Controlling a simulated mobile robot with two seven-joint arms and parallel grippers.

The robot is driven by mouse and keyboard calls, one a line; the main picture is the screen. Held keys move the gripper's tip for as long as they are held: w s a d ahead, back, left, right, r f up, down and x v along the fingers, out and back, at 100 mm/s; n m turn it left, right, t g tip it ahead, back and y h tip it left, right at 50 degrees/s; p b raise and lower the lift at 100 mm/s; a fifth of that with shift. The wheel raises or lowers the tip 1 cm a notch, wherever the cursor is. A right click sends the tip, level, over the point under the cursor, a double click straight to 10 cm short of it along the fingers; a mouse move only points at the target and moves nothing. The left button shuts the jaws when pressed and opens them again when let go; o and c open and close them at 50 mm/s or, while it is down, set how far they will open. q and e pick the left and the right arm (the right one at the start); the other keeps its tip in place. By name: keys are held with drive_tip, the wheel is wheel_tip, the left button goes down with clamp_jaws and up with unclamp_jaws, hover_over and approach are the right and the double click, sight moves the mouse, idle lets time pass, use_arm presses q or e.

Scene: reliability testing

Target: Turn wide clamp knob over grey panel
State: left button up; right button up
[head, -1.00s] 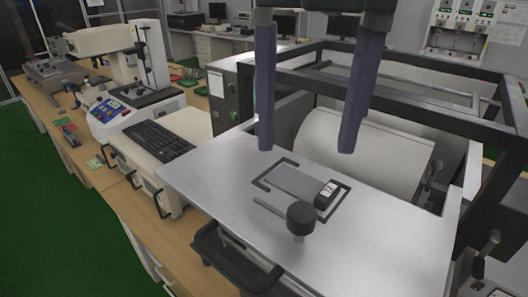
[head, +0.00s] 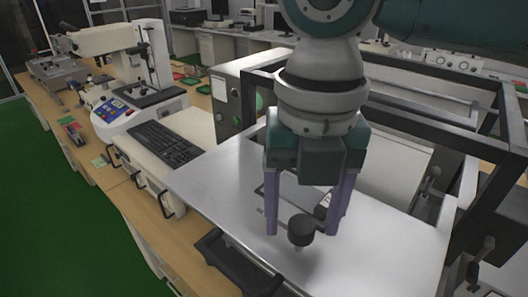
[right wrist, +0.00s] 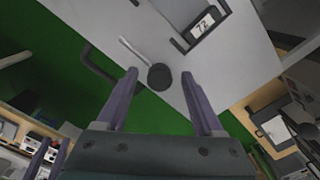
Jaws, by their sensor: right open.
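The clamp knob (head: 302,230) is a dark round knob on a short stem, upright at the front of the metal plate. It also shows in the right wrist view (right wrist: 159,77). The grey panel (head: 289,191) lies behind it in a dark frame, mostly hidden by my right gripper. A dark block (right wrist: 203,27) with a white number label sits at the panel's edge. My right gripper (head: 302,233) points down, open and empty, with one purple finger on each side of the knob; I cannot tell contact. Purple finger-like parts (right wrist: 47,157), probably my left gripper, show small at the lower left.
The metal plate (head: 391,239) is bare around the clamp. A black frame (head: 487,180) encloses the machine behind and to the right. A black handle (head: 235,268) sits below the front edge. A keyboard (head: 165,144) and a white instrument (head: 130,118) stand at left.

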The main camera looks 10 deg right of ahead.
drive_tip(key=shift+c, duration=0.4)
clamp_jaws()
drive_tip(key=shift+r, duration=0.1)
drive_tip(key=m+p, duration=0.2)
drive_tip(key=shift+r+m, duration=0.1)
drive_tip(key=shift+m, duration=0.2)
drive_tip(key=m+p, duration=0.4)
drive_tip(key=m, duration=0.1)
drive_tip(key=shift+m, duration=0.3)
drive_tip(key=m+p, duration=0.3)
drive_tip(key=m, duration=0.2)
drive_tip(key=shift+s, duration=0.15)
drive_tip(key=m+p, duration=0.2)
drive_tip(key=m, duration=0.2)
drive_tip(key=shift+m, duration=0.3)
